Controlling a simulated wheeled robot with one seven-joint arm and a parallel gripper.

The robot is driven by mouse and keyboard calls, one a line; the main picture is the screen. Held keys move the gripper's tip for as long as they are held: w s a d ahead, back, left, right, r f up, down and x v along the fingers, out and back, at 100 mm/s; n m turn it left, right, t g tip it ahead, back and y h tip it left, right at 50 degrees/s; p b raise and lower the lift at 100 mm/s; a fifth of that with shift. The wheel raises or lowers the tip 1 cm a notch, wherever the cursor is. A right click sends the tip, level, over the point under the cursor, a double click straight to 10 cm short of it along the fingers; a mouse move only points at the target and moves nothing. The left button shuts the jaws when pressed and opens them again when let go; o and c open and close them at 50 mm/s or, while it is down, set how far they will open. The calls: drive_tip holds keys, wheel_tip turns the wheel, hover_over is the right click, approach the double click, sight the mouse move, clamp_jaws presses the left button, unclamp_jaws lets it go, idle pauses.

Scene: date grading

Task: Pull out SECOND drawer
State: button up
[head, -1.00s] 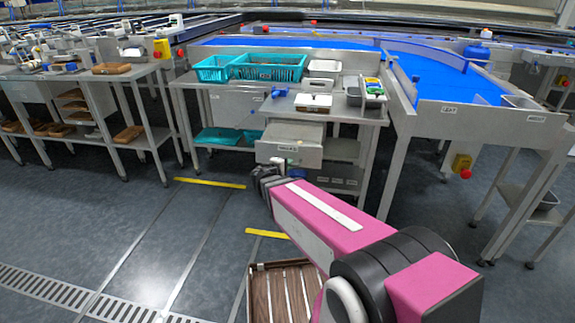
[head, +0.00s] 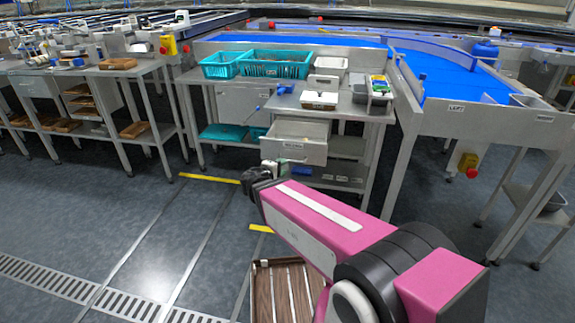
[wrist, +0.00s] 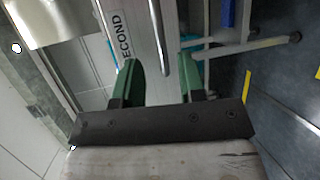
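A grey metal drawer (head: 312,151) stands out from the steel workbench in the head view. In the wrist view, a grey front panel (wrist: 125,62) bears a label partly reading "ECOND", and a bar handle (wrist: 157,35) runs beside it. My gripper (head: 262,176) is below and left of the drawer front in the head view. In the wrist view, my gripper (wrist: 158,72) has its two green fingers apart, with the handle's end showing in the gap. I cannot tell whether the handle lies between the fingertips in depth.
A blue conveyor table (head: 455,85) stands at right.

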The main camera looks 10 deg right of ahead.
drive_tip(key=shift+v, duration=1.45)
drive_tip(key=s+d+f+m+g+y, duration=0.7)
drive_tip(key=d+f+m+g+y, duration=0.3)
drive_tip(key=d+g, duration=0.2)
drive_tip(key=shift+s+d+m, duration=0.4)
drive_tip(key=shift+d, duration=0.2)
